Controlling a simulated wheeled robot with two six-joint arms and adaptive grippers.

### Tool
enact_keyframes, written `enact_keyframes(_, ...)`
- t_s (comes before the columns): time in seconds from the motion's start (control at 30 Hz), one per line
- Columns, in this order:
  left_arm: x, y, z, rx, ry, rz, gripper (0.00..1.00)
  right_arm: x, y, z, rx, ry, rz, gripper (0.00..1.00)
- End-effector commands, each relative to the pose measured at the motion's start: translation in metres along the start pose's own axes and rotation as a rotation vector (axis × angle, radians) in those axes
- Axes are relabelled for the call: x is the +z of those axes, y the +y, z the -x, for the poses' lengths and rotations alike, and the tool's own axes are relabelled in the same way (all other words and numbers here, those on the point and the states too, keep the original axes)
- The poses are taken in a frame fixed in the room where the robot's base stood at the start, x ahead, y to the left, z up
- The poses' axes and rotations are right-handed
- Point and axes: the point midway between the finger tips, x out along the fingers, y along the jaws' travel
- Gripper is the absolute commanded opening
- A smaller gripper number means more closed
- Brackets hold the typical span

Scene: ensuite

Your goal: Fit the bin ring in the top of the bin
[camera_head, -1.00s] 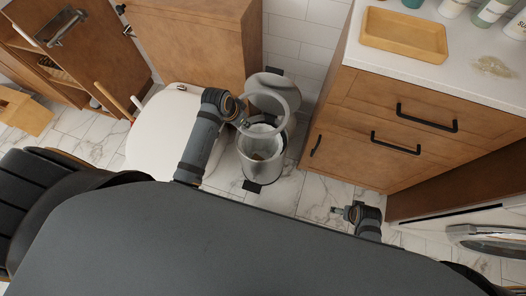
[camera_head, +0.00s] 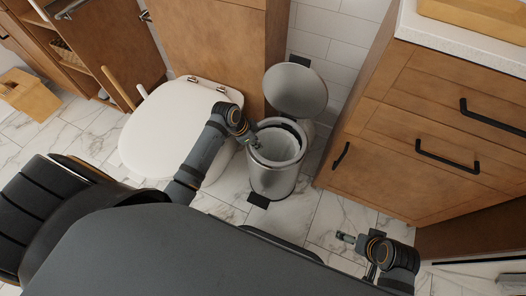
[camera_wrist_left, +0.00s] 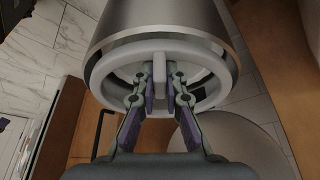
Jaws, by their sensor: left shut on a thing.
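The bin (camera_head: 274,183) is a metal cylinder standing on the floor, with its round lid (camera_head: 296,90) swung open behind it. The pale bin ring (camera_head: 298,134) is at the bin's mouth. In the left wrist view, the white ring (camera_wrist_left: 222,80) lies against the metal bin's rim (camera_wrist_left: 165,25). I cannot tell if the ring is fully seated. My right gripper (camera_head: 346,238) hangs low at right, away from the bin; its jaws are unclear.
A white toilet (camera_head: 175,125) stands just left of the bin. A wooden drawer cabinet (camera_head: 400,150) with black handles is close on the right. A wooden panel (camera_head: 215,50) rises behind. Marble floor (camera_head: 325,215) is clear in front and to the right.

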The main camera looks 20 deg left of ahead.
Motion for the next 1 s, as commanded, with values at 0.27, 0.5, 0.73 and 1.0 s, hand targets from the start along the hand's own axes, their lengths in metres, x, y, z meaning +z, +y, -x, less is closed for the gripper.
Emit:
enact_keyframes(0.27, 0.009, 0.0, -0.021, -0.001, 0.0, 0.001, 0.0, 0.001, -0.003, -0.013, -0.014, 0.047, -0.004, 1.0)
enact_keyframes(0.5, 0.02, 0.0, -0.049, -0.002, 0.0, 0.0, 0.0, 0.0, -0.007, -0.027, -0.033, 0.124, -0.011, 1.0)
enact_keyframes(0.73, 0.02, 0.0, -0.048, -0.002, 0.0, 0.0, 0.0, -0.001, -0.007, -0.025, -0.033, 0.127, -0.011, 1.0)
enact_keyframes(1.0, 0.021, 0.0, -0.051, -0.002, 0.0, 0.0, 0.3, -0.001, -0.007, -0.026, -0.033, 0.127, -0.011, 1.0)
